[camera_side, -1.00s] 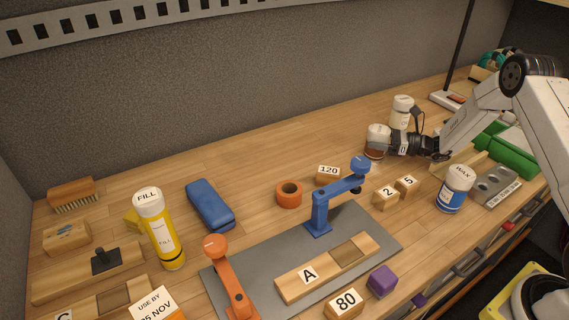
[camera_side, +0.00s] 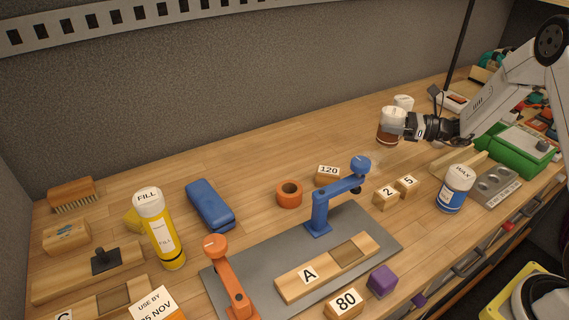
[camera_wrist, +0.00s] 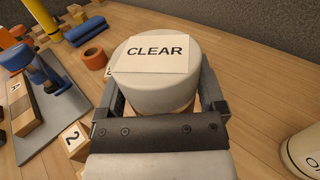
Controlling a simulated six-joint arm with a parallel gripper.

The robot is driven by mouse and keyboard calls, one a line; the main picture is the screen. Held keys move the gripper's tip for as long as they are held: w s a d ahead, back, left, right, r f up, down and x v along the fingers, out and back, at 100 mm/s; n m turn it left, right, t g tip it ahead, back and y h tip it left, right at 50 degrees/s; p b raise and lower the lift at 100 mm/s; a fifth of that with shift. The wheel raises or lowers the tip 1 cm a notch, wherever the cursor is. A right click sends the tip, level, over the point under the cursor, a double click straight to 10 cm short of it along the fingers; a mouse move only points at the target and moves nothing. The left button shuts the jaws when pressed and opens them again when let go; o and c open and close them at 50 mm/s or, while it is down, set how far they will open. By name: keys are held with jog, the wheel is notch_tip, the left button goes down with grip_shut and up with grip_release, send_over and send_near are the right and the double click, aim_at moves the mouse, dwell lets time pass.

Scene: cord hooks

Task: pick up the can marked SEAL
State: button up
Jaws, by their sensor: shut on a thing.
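My gripper (camera_side: 402,129) is shut on a brown can with a white lid (camera_side: 391,118) and holds it above the bench at the back right. In the wrist view the lid of this can (camera_wrist: 160,82) reads CLEAR, and my gripper's fingers (camera_wrist: 162,100) are on either side of it. Another white-lidded can (camera_side: 404,101) stands just behind it, mostly hidden. A pale can (camera_wrist: 305,153) is cut off at the right edge of the wrist view, with its lettering only partly showing. I can read SEAL on no can.
A blue WAX can (camera_side: 455,188) stands in front of my gripper, and a yellow FILL bottle (camera_side: 160,228) at the left. A blue clamp (camera_side: 322,207) and an orange clamp (camera_side: 228,278) stand on a grey mat (camera_side: 378,238). The back middle bench is clear.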

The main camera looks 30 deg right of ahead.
jog(key=s+a+r, duration=0.2)
jog(key=s+r, duration=0.3)
jog(key=s, duration=0.5)
jog(key=shift+r, duration=0.2)
dwell(0.4)
